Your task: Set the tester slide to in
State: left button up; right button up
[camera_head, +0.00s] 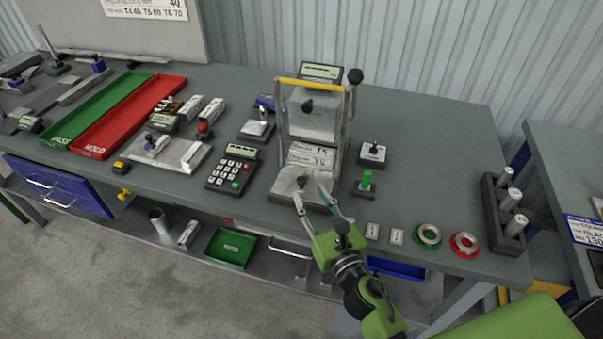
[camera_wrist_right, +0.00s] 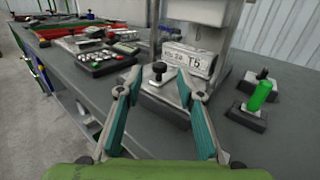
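The tester (camera_head: 312,118) stands upright on the table, with a yellow top bar and a display. At its foot is a silver slide plate (camera_head: 285,184) that extends toward the table's front edge. A black knob (camera_head: 302,182) stands on the plate; it also shows in the right wrist view (camera_wrist_right: 159,71). My left gripper is not in view.
A keypad (camera_head: 233,168) lies left of the tester. A green-handled switch (camera_head: 365,182) and a black-knobbed box (camera_head: 373,153) stand to its right. A dark rack (camera_head: 505,212) holds cylinders at the right end.

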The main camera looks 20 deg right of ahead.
aim_at(304, 183)
jog(key=w, duration=0.4)
jog(key=w+p, duration=0.1)
jog(key=w, duration=0.1)
jog(key=shift+w+a+f, duration=0.1)
jog(key=shift+w+a, duration=0.15)
jog(key=shift+w, duration=0.15)
grip_shut()
